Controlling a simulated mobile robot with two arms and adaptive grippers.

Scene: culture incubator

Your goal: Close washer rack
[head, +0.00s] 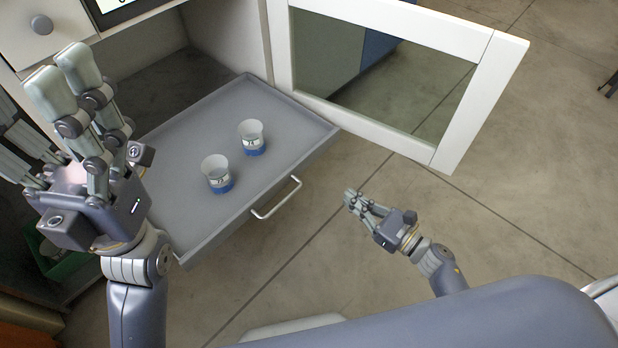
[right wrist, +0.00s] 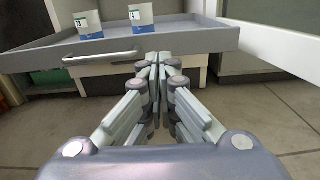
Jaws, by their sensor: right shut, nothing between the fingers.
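The grey washer rack (head: 190,125) is a shallow tray pulled out of the white cabinet, with a white bar handle (head: 277,198) on its front. Two white-and-blue cups stand upright on it, one nearer the middle (head: 252,138) and one to the left (head: 217,174). My right gripper (head: 350,197) is shut and empty, right of the handle and apart from it. In the right wrist view my fingers (right wrist: 158,62) point at the rack's front, with the handle (right wrist: 100,57) to their left. My left gripper (head: 62,75) is raised over the rack's left side; its fingers look spread.
The white-framed glass door (head: 465,100) stands open at the rack's right. A white cabinet with a round knob (head: 41,24) is at the upper left. A green container (head: 68,262) sits low at the left. Bare floor (head: 520,200) lies to the right.

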